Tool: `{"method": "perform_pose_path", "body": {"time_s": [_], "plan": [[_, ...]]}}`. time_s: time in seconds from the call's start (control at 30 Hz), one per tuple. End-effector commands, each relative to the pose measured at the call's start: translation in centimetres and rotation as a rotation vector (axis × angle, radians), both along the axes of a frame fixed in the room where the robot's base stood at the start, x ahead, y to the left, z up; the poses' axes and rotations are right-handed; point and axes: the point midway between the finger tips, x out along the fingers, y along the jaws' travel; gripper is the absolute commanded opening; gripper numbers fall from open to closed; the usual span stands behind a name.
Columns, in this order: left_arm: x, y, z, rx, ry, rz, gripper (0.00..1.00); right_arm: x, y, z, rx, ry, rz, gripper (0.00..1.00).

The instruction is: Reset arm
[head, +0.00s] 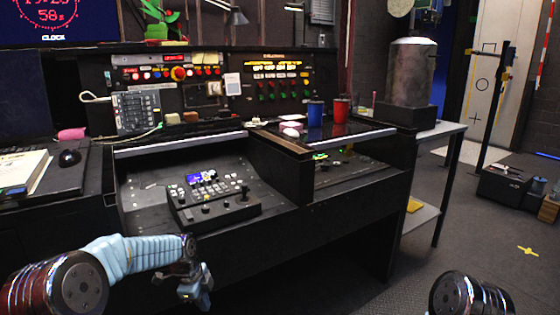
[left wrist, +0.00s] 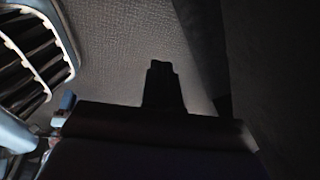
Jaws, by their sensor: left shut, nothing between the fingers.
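My left arm comes in from the lower left in the head view, and my left gripper (head: 194,287) hangs low in front of the black console desk (head: 330,222). It is shut and empty, and touches nothing that I can see. In the left wrist view a dark gripper shape (left wrist: 162,88) shows against a grey textured surface; the view is too dark for detail. Of my right arm only a dark rounded part shows at the lower right of the head view; its gripper is not seen.
A control box (head: 212,200) with buttons and a joystick sits in the desk's recess. A blue cup (head: 316,111) and a red cup (head: 340,110) stand on the upper ledge. A side table (head: 440,130) stands right of the desk.

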Motion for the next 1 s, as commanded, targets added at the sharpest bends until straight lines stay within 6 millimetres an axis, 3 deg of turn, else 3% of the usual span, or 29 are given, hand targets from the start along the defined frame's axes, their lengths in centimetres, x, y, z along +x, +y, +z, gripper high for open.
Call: {"method": "perform_pose_path", "body": {"time_s": [0.03, 0.2, 0.3, 0.4, 0.5, 0.63, 0.77, 1.0], "plan": [[-1.6, -1.3, -3.5, -0.039, 0.039, 0.103, 0.0, 0.0, 0.0, 0.0, 0.0, 0.0, 0.0, 0.43], [-8.7, -5.7, -13.5, -0.181, 0.173, 0.585, 0.0, 0.0, 0.0, 0.0, 0.0, 0.0, 0.0, 0.43], [-14.4, -7.8, -18.0, -0.24, 0.274, 0.903, 0.0, 0.0, 0.0, 0.0, 0.0, 0.0, 0.0, 0.43], [-20.2, -9.2, -20.7, -0.276, 0.369, 1.212, 0.0, 0.0, 0.0, 0.0, 0.0, 0.0, 0.0, 0.43], [-25.0, -10.0, -22.0, -0.29, 0.44, 1.469, 0.0, 0.0, 0.0, 0.0, 0.0, 0.0, 0.0, 0.43], [-28.8, -10.3, -22.4, -0.293, 0.49, 1.675, 0.0, 0.0, 0.0, 0.0, 0.0, 0.0, 0.0, 0.43], [-29.9, -10.3, -22.4, -0.295, 0.504, 1.748, 0.0, 0.0, 0.0, 0.0, 0.0, 0.0, 0.0, 0.43], [-29.9, -10.3, -22.4, -0.297, 0.502, 1.75, 0.0, 0.0, 0.0, 0.0, 0.0, 0.0, 0.0, 0.43]]}}
